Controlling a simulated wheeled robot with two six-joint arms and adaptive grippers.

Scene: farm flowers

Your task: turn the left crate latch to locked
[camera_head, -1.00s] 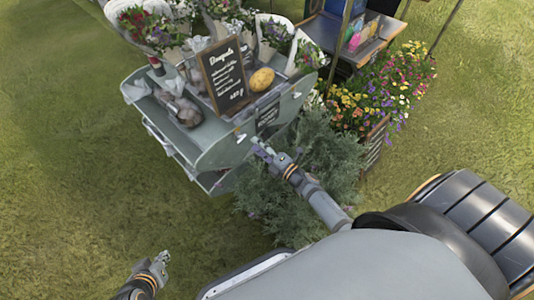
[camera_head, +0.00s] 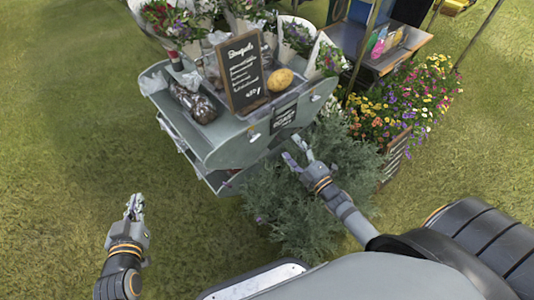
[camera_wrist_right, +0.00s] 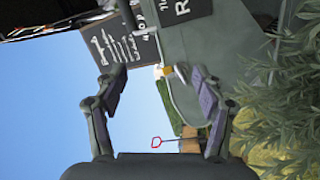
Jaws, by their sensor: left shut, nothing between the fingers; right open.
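The grey crate cart (camera_head: 215,152) stands at upper centre in the head view. A small pale latch (camera_head: 254,137) sits on the left of its end panel, and a second latch (camera_head: 315,98) sits on the right. The left latch's exact angle is too small to read. My right gripper (camera_head: 297,153) is open and empty, right of and apart from the left latch. My left gripper (camera_head: 134,206) is shut and empty over grass.
A black chalkboard sign (camera_head: 240,72), a yellow melon (camera_head: 280,80) and wrapped bouquets (camera_head: 172,22) stand on the cart. A leafy bush (camera_head: 325,170) lies under and beside my right gripper. Flower boxes (camera_head: 420,95) stand to the right. Grass at left is free.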

